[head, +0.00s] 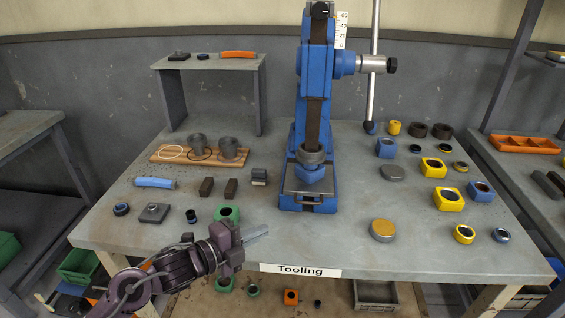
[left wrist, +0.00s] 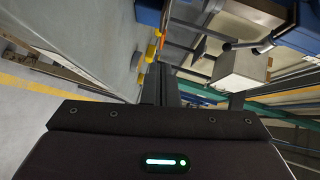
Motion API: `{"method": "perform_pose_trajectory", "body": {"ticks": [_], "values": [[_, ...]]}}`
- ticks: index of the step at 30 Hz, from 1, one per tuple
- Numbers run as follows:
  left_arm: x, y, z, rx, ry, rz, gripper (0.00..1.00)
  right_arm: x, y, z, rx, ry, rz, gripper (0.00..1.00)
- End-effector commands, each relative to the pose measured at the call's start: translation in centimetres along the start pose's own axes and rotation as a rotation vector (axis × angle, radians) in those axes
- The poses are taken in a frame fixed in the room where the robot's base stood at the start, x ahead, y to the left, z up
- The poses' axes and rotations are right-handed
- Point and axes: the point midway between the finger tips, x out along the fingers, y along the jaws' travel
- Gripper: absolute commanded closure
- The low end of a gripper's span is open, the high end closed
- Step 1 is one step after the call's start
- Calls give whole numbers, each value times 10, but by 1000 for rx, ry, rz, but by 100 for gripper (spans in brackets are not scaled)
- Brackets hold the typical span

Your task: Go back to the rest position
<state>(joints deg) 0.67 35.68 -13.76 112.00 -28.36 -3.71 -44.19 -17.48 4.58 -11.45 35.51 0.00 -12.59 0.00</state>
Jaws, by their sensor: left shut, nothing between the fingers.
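My left gripper (head: 262,231) is over the front edge of the grey workbench (head: 350,250), left of the "Tooling" label (head: 300,270). Its fingers are shut, with nothing between them, and point right. In the left wrist view its closed fingers (left wrist: 160,84) show beyond the dark gripper body. The blue arbor press (head: 314,95) stands at the back middle of the bench, apart from the gripper. A green ring block (head: 227,213) sits just behind the gripper, partly hidden by it. My right gripper is in neither view.
Yellow and blue blocks (head: 449,199) and several rings stand on the right side of the bench. A wooden board with grey cylinders (head: 197,147), a blue handle (head: 155,183) and small parts lie on the left. A small raised shelf (head: 212,62) stands behind. Bins lie below.

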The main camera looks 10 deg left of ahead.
Motion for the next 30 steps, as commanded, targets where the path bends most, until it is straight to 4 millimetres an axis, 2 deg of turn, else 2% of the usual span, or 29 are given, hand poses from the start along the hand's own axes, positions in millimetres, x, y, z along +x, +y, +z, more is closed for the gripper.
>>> {"method": "perform_pose_trajectory", "body": {"ticks": [4,8,12,18,30], "values": [[-1,11,-3,-109,-84,29,100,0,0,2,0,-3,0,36],[-15,33,-2,-366,-287,89,100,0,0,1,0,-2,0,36],[-53,67,-4,-731,-570,162,100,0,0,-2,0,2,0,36],[-109,104,-17,-1113,-875,236,100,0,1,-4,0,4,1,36],[-194,144,-64,-1593,-1283,343,100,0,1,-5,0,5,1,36]]}}
